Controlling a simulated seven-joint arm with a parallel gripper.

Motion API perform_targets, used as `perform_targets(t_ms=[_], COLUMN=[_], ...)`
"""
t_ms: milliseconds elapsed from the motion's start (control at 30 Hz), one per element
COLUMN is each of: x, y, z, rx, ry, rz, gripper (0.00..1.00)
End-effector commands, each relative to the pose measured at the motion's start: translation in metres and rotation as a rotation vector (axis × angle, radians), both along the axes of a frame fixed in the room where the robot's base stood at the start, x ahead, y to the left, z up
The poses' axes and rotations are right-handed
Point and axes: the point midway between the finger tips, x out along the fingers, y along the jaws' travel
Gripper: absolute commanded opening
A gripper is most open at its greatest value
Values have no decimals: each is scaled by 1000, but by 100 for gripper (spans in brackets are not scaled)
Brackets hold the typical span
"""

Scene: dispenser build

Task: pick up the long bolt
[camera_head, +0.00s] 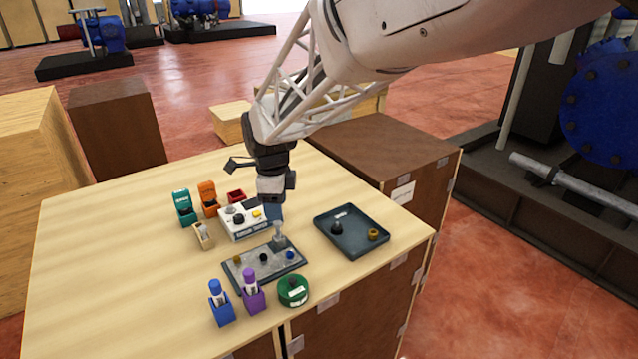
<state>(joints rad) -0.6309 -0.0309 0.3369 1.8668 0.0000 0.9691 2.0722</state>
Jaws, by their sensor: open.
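A pale grey upright piece (279,237), which may be the long bolt, stands at the plate's back right, right below the fingertips. I cannot tell whether the fingers touch it or reach around it. The plate also carries small brown, black and blue round parts.
A white box with knobs (238,231) stands close behind the plate. Teal (184,208), orange (209,199) and red (237,196) holders stand behind it. Blue (221,309) and purple (252,295) holders and a green round container (293,291) stand in front. The table's left side is clear.

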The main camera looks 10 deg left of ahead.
Motion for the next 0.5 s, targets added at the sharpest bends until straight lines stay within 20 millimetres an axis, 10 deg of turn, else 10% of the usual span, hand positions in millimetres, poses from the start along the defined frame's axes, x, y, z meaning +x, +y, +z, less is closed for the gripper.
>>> perform_targets(t_ms=[500], x=[0], y=[-1], z=[-24], rx=[0], ry=[0], rz=[1], gripper=[50])
